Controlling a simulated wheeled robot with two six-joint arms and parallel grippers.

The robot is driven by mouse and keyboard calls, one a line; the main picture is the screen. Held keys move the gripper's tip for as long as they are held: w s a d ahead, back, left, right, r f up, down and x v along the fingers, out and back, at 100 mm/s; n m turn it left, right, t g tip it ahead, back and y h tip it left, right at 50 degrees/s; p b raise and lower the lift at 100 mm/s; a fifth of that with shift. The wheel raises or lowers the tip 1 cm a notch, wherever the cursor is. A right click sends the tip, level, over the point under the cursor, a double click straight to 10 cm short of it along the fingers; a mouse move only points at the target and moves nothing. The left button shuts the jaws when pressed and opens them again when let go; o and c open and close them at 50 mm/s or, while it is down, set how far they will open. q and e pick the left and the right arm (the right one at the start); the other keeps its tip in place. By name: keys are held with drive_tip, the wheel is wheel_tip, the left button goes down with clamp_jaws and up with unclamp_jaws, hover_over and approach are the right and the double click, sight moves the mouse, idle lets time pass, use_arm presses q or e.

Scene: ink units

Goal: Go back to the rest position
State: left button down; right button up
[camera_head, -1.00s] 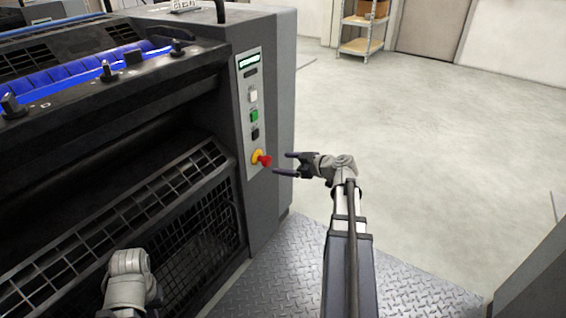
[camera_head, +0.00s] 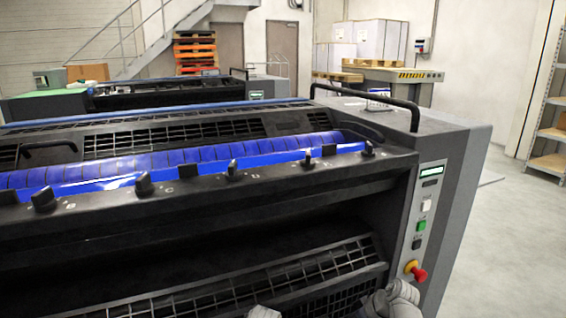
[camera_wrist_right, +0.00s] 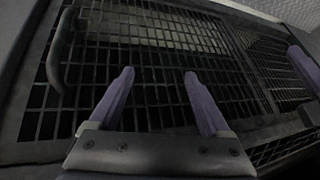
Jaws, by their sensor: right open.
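My right gripper (camera_wrist_right: 159,73) shows in the right wrist view with its two purple fingers apart and nothing between them. It is in front of a black mesh guard (camera_wrist_right: 150,35), and I cannot tell how far off. In the head view only grey arm parts of mine show along the bottom edge, near the guard; no fingers are seen there. A purple piece like a finger of my left gripper (camera_wrist_right: 303,66) shows at the right edge of the wrist view, too cut off to tell its opening.
The dark printing press (camera_head: 200,225) fills the near space, with a blue roller (camera_head: 170,163) on top. Its control panel has a green button (camera_head: 422,225) and a red emergency stop (camera_head: 419,275). Another machine (camera_head: 110,98) stands behind. Bare floor (camera_head: 510,235) lies at the right.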

drive_tip(key=s+a+m+g+h+p, duration=0.3)
drive_tip(key=s+a+h, duration=0.4)
drive_tip(key=s+a, duration=0.55)
wheel_tip(320, 180, up, 37)
drive_tip(key=s+d+g+p, duration=0.1)
drive_tip(key=p, duration=3.6)
drive_tip(key=shift+s+r+n+y, duration=0.15)
drive_tip(key=shift+r+n+y, duration=0.05)
drive_tip(key=shift+n+y, duration=0.1)
